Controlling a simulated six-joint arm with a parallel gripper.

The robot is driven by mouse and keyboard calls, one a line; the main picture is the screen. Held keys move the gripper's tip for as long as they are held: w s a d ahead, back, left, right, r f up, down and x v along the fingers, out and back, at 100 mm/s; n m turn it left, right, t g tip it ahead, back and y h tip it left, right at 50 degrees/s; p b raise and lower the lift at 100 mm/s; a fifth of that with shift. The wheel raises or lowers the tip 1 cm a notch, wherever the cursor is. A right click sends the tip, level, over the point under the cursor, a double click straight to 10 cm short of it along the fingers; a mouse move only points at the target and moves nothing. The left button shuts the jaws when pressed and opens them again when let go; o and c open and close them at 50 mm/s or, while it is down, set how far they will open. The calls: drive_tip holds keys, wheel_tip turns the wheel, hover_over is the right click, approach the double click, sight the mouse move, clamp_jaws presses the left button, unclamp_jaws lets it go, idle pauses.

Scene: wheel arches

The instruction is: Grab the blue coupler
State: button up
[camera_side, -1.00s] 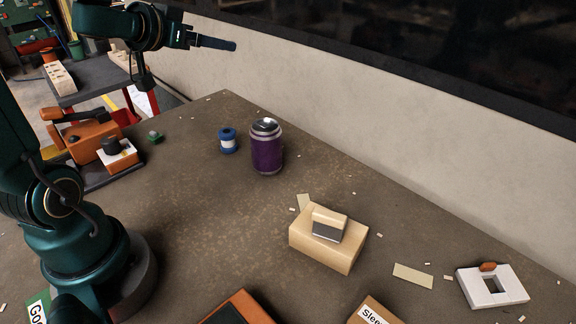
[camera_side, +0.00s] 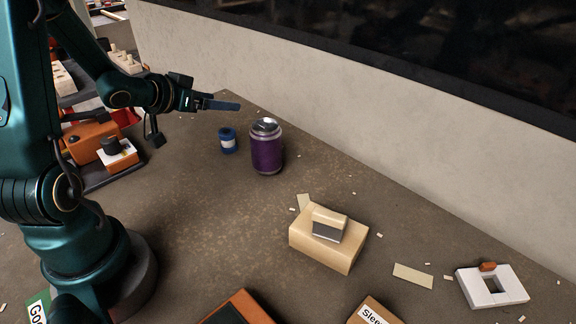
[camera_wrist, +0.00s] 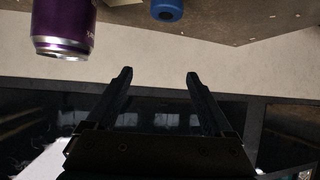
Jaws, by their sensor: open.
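The blue coupler (camera_side: 227,141) is a small blue cylinder with a white band, standing upright on the brown table just left of the purple can. It also shows at the top edge of the wrist view (camera_wrist: 167,10), partly cut off. My gripper (camera_side: 238,106) is above and behind the coupler in the side view, apart from it. In the wrist view my gripper (camera_wrist: 158,75) has its two fingers spread wide with nothing between them.
A purple can (camera_side: 266,148) stands close to the coupler's right; it also shows in the wrist view (camera_wrist: 63,22). A tan block (camera_side: 328,245) and a white square frame (camera_side: 492,287) lie farther right. An orange machine (camera_side: 95,146) stands at left. A pale wall (camera_side: 330,115) runs behind the table.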

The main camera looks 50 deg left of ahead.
sight(223, 134)
wheel_tip(223, 134, down, 8)
drive_tip(key=shift+f, duration=0.1)
drive_tip(key=shift+x, duration=2.55)
clamp_jaws()
